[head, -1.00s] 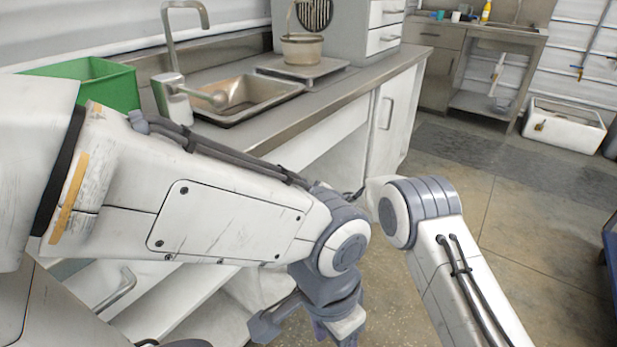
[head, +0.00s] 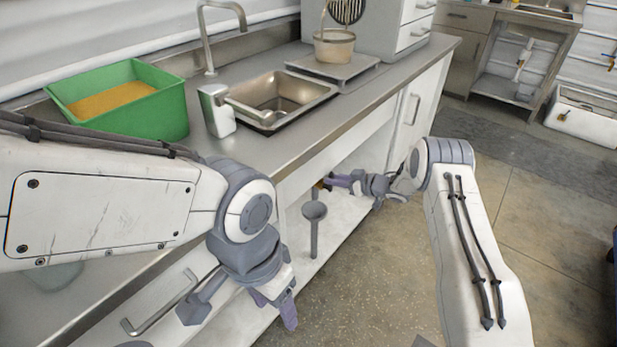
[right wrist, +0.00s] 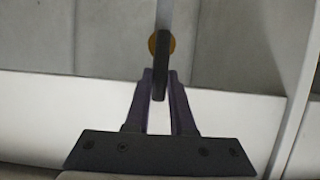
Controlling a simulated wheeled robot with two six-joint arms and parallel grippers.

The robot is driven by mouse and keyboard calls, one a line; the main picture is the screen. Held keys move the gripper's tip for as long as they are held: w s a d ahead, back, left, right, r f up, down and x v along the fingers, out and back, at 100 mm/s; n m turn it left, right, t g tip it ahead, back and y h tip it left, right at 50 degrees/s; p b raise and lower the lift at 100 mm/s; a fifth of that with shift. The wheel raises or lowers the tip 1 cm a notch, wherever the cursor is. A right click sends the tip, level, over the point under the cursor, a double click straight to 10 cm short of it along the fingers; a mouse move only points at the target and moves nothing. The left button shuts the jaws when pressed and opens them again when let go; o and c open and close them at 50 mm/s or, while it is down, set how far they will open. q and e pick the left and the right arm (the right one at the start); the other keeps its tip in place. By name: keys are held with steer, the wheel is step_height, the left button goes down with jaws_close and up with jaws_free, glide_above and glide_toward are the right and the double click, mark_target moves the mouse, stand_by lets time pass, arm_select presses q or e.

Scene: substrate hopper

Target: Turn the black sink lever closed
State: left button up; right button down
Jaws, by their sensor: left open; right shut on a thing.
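The black lever (right wrist: 160,82) shows in the right wrist view as a short dark bar between my right fingertips. It lies roughly in line with a grey pipe (right wrist: 163,14), in front of a round brass-coloured part (right wrist: 170,43). My right gripper (right wrist: 160,76) is shut on the lever. In the head view my right gripper (head: 331,182) reaches into the open space under the counter below the sink (head: 290,92); the lever is too small to make out there. My left gripper (head: 274,306) is open and empty, low in front of the cabinet.
A grey funnel on a pipe (head: 314,228) stands below my right gripper. A green bin (head: 160,118) with tan material, a tap (head: 204,45) and a pot (head: 334,48) on a flat plate stand on the counter (head: 190,160). The floor at right is clear.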

arm_select(q)
steer(key=shift+a+r, duration=0.15)
steer(key=shift+a, duration=0.25)
arm_select(e)
steer(key=shift+w+d+r, duration=0.15)
steer(key=c, duration=0.8)
jaws_free()
steer(key=shift+o, duration=0.2)
arm_select(q)
steer(key=shift+r+p, duration=0.65)
steer(key=shift+p, duration=0.05)
arm_select(e)
steer(key=v, duration=1)
steer(key=shift+d, duration=0.2)
